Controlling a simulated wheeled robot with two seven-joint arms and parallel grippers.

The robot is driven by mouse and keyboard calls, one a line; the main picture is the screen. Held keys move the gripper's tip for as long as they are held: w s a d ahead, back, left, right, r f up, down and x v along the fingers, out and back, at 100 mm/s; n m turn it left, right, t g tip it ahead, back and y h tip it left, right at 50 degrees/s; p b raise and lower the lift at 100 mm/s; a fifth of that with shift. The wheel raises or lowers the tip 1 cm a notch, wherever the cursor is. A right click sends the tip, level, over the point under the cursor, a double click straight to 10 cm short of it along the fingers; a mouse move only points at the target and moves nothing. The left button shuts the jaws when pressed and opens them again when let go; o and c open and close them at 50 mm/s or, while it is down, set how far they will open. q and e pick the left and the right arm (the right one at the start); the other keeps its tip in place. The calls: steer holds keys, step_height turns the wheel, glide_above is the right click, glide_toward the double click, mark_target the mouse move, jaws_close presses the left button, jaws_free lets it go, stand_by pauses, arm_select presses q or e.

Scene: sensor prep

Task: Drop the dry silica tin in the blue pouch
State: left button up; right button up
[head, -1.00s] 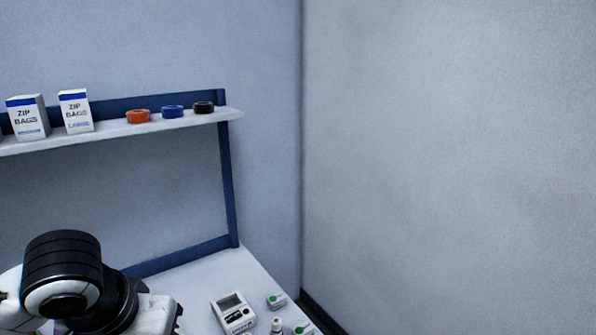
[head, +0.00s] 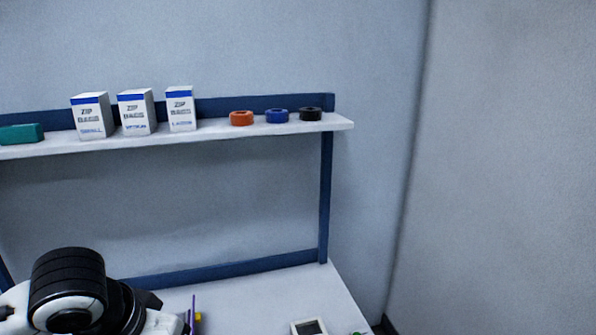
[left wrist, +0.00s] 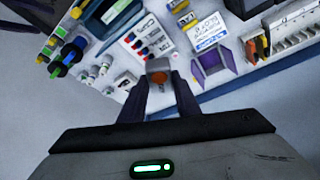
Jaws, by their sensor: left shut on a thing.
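My left gripper (left wrist: 160,88) is shut on a small grey tin (left wrist: 158,66) with an orange-brown round spot, held between the fingertips in the left wrist view. The fingers partly hide the tin, and I can read no label on it. The tin is above the workbench. In the head view my left arm shows at the lower left, but its fingertips are out of the picture. I cannot make out a blue pouch for certain in either view. My right gripper is not in view.
In the wrist view a purple open holder (left wrist: 213,66), a white labelled card (left wrist: 207,30) and a rack (left wrist: 292,22) stand on the bench. Several small bottles lie to the left. In the head view a shelf (head: 215,136) carries zip-bag boxes (head: 137,112) and tape rolls (head: 277,116).

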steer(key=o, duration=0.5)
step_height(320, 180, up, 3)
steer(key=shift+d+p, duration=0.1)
steer(key=shift+p, duration=1.1)
arm_select(q)
steer(key=s+d+f+m+g+h+b, duration=0.1)
steer(key=s+d+f+m+g, duration=0.1)
steer(key=f+m, duration=0.4)
steer(key=s+d+f+m+g+h+b, duration=0.1)
steer(key=s+d+f+m+g+h, duration=0.1)
steer(key=d+f+m, duration=0.3)
steer(key=shift+s+d+f+m+h, duration=0.25)
steer(key=shift+s+f+m, duration=0.45)
steer(key=shift+m, duration=1.6)
steer(key=o, duration=1.1)
steer(key=shift+s+r, duration=0.15)
steer(key=shift+c, duration=0.2)
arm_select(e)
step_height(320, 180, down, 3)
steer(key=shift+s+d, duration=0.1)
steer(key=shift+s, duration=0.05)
